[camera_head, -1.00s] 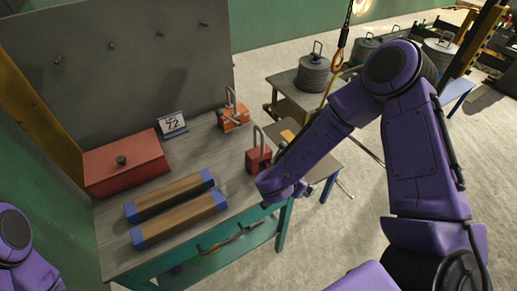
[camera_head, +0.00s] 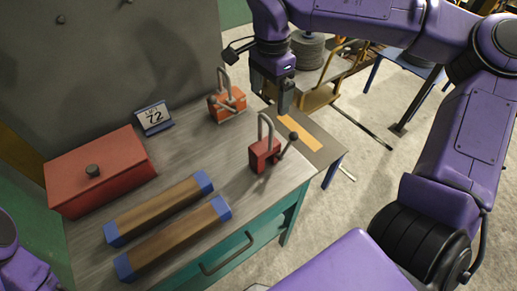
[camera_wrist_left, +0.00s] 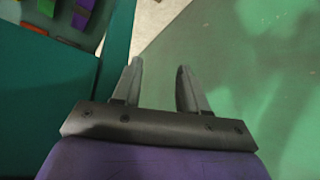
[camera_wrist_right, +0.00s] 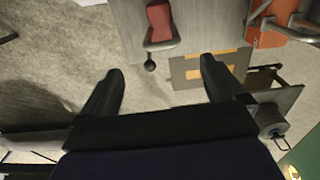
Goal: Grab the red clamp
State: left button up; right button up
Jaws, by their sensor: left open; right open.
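The red clamp (camera_head: 264,154) stands upright near the right end of the workbench, with a grey loop handle on top and a lever with a dark knob at its right. In the right wrist view the red clamp (camera_wrist_right: 159,20) shows at the top, beyond the fingertips. My right gripper (camera_head: 285,98) is open and empty, above and behind the clamp, apart from it. Its two fingers (camera_wrist_right: 160,70) are spread in the right wrist view. My left gripper (camera_wrist_left: 158,72) is open and empty beside the bench, away from the clamp.
An orange clamp (camera_head: 228,102) stands behind the red one. A red box (camera_head: 102,172), a number sign (camera_head: 154,117) and two blue-ended wooden bars (camera_head: 160,208) are on the workbench (camera_head: 205,155). A small side table (camera_head: 325,150) stands at the right.

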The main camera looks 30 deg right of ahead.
jog(key=shift+w+a+f+b, duration=0.1)
jog(key=shift+f+b, duration=0.35)
jog(key=shift+f, duration=0.4)
jog(key=p, duration=0.2)
send_over(265, 144)
notch_tip(265, 144, down, 10)
jog(key=shift+f, duration=0.15)
grip_shut()
